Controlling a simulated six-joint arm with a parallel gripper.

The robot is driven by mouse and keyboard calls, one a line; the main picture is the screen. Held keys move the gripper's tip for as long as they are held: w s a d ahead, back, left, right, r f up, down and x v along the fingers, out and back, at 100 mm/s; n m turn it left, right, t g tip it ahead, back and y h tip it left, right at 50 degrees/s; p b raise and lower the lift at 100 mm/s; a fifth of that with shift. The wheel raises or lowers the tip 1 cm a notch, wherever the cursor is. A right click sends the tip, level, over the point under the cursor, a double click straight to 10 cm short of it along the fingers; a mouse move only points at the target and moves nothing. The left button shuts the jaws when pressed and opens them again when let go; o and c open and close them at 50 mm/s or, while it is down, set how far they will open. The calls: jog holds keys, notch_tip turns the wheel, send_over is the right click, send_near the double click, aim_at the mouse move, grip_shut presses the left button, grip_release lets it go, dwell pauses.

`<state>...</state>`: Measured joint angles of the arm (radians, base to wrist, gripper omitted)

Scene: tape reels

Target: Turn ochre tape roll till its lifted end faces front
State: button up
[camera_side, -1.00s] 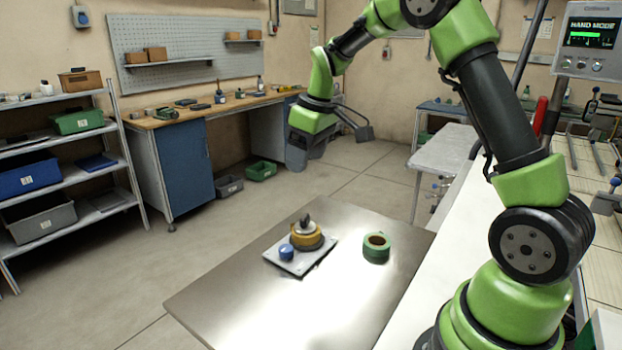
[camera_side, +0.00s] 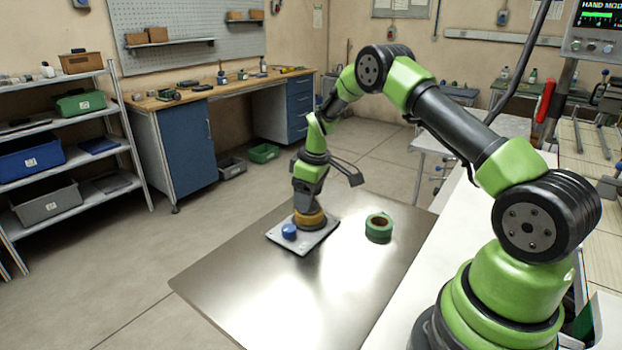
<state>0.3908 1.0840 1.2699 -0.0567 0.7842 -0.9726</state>
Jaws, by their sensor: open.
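The ochre tape roll (camera_side: 310,220) lies flat on a pale square plate (camera_side: 318,241) on the metal table. My gripper (camera_side: 307,208) points down right over the roll, with its jaws open and low at the roll's top. The jaws cover the dark piece on top of the roll, and I cannot tell whether they touch it. The roll's lifted end cannot be made out from here. A blue round knob (camera_side: 289,231) sits on the plate at the roll's front left.
A green tape roll (camera_side: 379,228) lies on the metal table (camera_side: 270,290) to the right of the plate. The table's front part is clear. A white bench (camera_side: 420,270) runs along the right. Shelves (camera_side: 70,150) stand at the far left, apart from the table.

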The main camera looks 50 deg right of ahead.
jog(key=shift+f, duration=0.4)
jog(key=shift+c, duration=0.5)
jog(key=c, duration=1)
jog(key=shift+n, duration=1.5)
jog(key=o, duration=1.1)
jog(key=shift+r, duration=0.1)
